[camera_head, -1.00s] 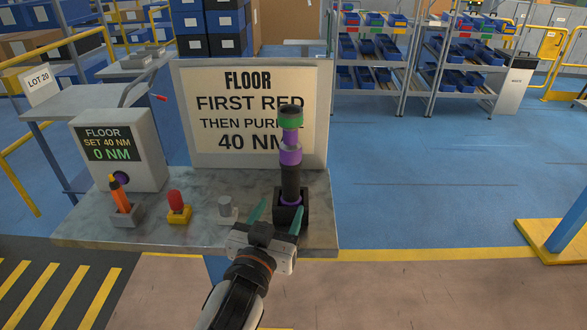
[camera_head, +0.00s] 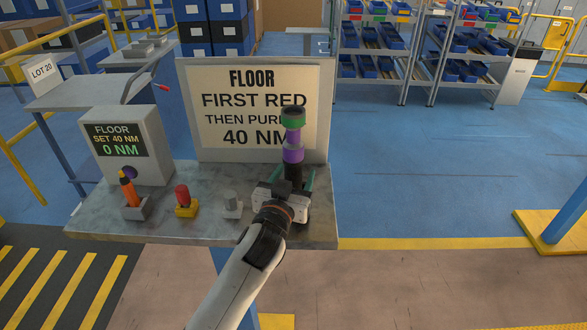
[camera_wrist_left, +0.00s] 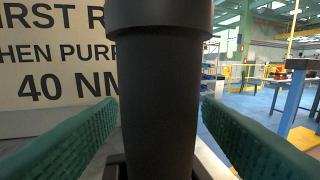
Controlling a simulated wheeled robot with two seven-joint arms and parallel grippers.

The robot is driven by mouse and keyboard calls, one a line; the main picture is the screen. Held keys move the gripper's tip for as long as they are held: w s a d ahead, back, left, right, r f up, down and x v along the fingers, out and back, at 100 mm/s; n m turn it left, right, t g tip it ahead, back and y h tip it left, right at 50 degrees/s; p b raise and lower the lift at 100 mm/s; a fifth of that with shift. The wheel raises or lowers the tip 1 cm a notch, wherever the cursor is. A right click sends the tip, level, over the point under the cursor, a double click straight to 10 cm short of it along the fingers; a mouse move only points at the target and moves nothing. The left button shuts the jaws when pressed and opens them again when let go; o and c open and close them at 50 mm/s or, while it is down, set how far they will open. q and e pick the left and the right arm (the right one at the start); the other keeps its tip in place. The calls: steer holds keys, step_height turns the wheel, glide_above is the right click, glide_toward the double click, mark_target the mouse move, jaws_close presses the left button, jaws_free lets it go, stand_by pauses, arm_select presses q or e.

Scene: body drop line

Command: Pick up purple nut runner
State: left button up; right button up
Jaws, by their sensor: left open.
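The purple nut runner (camera_head: 292,154) stands upright at the right end of the workbench, with a green top, purple bands and a black grip. My left gripper (camera_head: 291,182) is at its lower part, with one teal finger on each side. In the left wrist view, the black grip (camera_wrist_left: 160,100) fills the middle between the two green fingers, with gaps at both sides. The gripper is open and not closed on it. Its holder is mostly hidden behind my gripper. My right gripper is not in view.
A sign (camera_head: 255,85) stands just behind the tool. A torque display box (camera_head: 128,145), an orange-handled tool (camera_head: 130,190), a red piece in a yellow holder (camera_head: 185,202) and a grey cylinder (camera_head: 231,203) stand left along the bench (camera_head: 160,225).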

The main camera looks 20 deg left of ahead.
mark_target(291, 142)
arm_select(q)
jaws_close()
steer(key=shift+r+b, duration=0.3)
steer(key=shift+r, duration=4.85)
steer(key=c, duration=0.9)
jaws_free()
jaws_close()
steer(key=shift+f, duration=0.1)
